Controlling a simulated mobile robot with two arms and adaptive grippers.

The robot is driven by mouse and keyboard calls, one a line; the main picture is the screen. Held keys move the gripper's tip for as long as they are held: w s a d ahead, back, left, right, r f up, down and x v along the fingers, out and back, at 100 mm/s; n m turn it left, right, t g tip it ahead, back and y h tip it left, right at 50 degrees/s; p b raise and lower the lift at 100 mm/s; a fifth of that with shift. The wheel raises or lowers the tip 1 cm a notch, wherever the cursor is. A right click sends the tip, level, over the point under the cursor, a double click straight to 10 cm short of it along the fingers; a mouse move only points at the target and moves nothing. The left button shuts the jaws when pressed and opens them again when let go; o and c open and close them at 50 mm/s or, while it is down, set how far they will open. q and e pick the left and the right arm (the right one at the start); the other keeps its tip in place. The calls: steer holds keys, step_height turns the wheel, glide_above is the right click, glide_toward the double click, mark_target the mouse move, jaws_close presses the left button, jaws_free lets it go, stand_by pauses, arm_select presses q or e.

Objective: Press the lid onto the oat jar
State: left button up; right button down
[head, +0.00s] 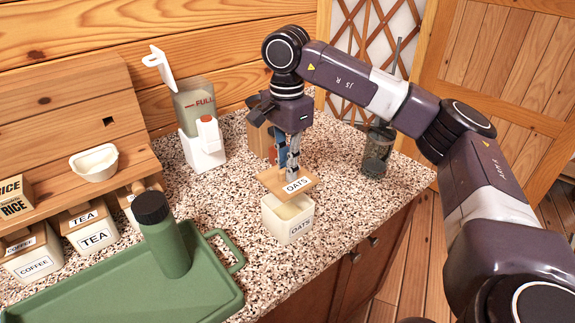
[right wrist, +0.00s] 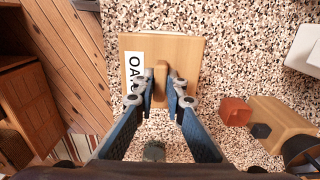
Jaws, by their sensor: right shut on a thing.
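The oat jar (head: 275,224) is a square cream-white container with an OATS label, standing upright and open on the speckled counter. The wooden lid (head: 272,181), also labelled OATS, is above the jar with a visible gap between them. My right gripper (head: 292,166) points down and is shut on the lid's knob. In the right wrist view the two blue fingers (right wrist: 161,98) grip the wooden knob (right wrist: 160,78) of the square lid (right wrist: 188,55). The lid hides most of the jar there; a thin pale edge shows past its top side. My left gripper is not in view.
A green tray (head: 215,288) with a green bottle (head: 168,245) lies left of the jar. Tea (head: 94,231) and coffee (head: 32,262) canisters stand further left. A white dispenser (head: 203,150) is behind; a glass vessel (head: 376,152) stands right. Counter around the jar is clear.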

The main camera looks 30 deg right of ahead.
steer(key=shift+w+d+f+b, duration=0.1)
steer(key=shift+f+b, duration=0.25)
steer(key=shift+f, duration=0.15)
steer(key=shift+w+d+f+b, duration=0.1)
steer(key=shift+f+b, duration=0.2)
steer(key=shift+f, duration=0.15)
steer(key=shift+a+f+b, duration=0.1)
steer(key=shift+f+b, duration=0.2)
steer(key=shift+f, duration=0.05)
step_height(320, 180, down, 4)
steer(key=shift+s+r+b, duration=0.1)
steer(key=shift+r+b, duration=0.15)
steer(key=shift+b, duration=0.95)
steer(key=shift+f, duration=0.15)
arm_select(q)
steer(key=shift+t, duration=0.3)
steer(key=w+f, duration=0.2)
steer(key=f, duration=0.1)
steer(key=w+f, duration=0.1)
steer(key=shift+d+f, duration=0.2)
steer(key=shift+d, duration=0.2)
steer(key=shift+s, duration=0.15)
arm_select(e)
steer(key=shift+f, duration=0.15)
